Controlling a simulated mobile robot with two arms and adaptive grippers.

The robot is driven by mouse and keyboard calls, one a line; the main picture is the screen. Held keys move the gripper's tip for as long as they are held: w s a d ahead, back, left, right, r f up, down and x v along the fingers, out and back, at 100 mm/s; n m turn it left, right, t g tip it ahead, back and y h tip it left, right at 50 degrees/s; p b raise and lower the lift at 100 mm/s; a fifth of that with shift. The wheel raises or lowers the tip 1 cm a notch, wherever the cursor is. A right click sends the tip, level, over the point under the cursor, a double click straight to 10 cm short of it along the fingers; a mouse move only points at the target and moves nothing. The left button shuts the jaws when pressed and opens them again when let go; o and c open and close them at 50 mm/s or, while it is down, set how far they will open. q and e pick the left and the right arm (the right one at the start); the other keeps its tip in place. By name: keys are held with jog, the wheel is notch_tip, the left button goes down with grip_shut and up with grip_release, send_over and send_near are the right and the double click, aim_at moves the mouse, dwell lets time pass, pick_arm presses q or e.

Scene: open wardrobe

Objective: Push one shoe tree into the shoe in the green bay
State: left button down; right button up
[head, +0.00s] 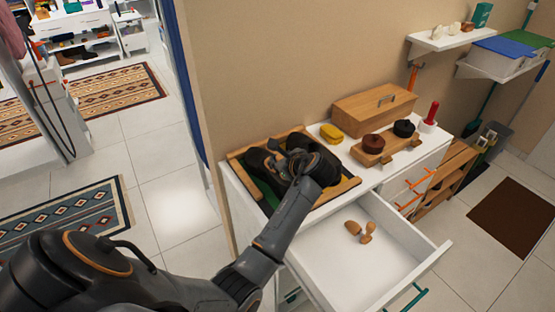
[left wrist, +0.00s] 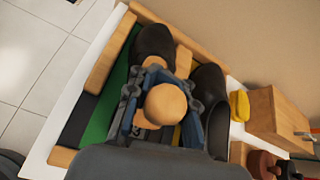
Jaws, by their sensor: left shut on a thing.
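A wooden tray (head: 345,190) on the dresser top holds two black shoes. The left shoe (head: 258,162) lies along the green bay (left wrist: 108,100); the right shoe (left wrist: 212,88) lies on the other side of a wooden divider. My left gripper (left wrist: 161,108) is shut on a wooden shoe tree (left wrist: 165,104), whose round knob faces the wrist camera. In the head view the left gripper (head: 297,160) is over the tray, between the shoes. The gripper hides the shoe tree's lower part and the left shoe's near end, so I cannot tell whether it is inside. Another shoe tree (head: 366,232) lies in the open drawer.
Right of the tray are a yellow item (head: 331,134), a wooden box (head: 374,102), a block with round brushes (head: 383,151) and a red-handled item (head: 431,116). A wall stands behind.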

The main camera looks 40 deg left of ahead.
pick_arm(q)
jog(key=shift+s+a+f, duration=0.15)
jog(key=shift+a+f, duration=0.05)
jog(key=shift+f, duration=0.4)
jog(key=c, duration=1.3)
grip_release()
jog(key=shift+a+f, duration=0.1)
jog(key=shift+o, duration=1.3)
jog(key=shift+w+a, duration=0.15)
jog(key=shift+w, duration=0.15)
jog(key=o, duration=0.6)
jog(key=shift+d+r, duration=0.2)
jog(key=shift+r+p, duration=4.55)
jog(key=shift+p, duration=1.35)
